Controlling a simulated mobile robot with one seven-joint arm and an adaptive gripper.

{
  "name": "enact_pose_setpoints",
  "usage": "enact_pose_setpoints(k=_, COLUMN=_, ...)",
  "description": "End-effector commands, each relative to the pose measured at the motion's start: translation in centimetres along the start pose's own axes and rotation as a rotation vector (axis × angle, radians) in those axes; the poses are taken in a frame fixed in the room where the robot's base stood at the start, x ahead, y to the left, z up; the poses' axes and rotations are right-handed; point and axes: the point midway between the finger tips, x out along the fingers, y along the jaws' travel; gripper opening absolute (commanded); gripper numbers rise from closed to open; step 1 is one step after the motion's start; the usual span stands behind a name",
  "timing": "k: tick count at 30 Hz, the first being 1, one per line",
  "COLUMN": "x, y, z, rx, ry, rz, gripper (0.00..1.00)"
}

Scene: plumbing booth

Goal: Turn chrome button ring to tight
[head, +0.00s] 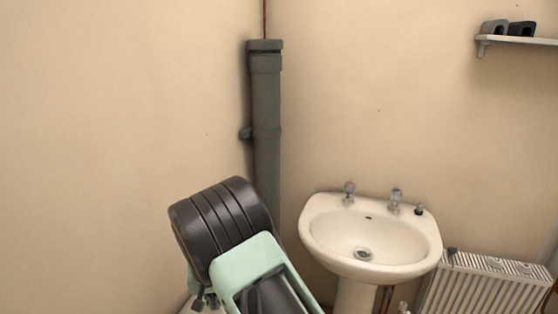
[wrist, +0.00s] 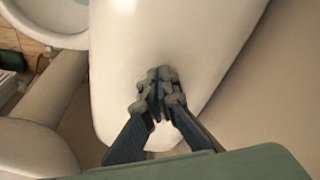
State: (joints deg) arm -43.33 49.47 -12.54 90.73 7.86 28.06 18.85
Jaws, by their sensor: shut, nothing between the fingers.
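In the wrist view my gripper (wrist: 158,82) is shut and empty, its grey fingertips together over a smooth white ceramic body (wrist: 120,60) that looks like a toilet cistern. I cannot tell whether the fingertips touch the surface. No chrome button ring can be made out; the fingers cover that part of the white top. In the head view the gripper is out of sight.
A white basin (head: 325,238) with taps stands right of my arm in the head view, beside a radiator (head: 480,290). A grey pipe (head: 266,120) runs up the corner. A shelf (head: 520,40) is at upper right. A round white rim (wrist: 62,35) shows in the wrist view.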

Motion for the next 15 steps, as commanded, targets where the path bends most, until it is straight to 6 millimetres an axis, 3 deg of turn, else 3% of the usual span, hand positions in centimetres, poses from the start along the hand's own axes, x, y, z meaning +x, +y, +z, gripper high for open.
enact_pose_setpoints(k=15, x=-5.4, y=0.0, z=-1.3, rx=0.000, ry=-0.002, rz=0.000, gripper=0.00)
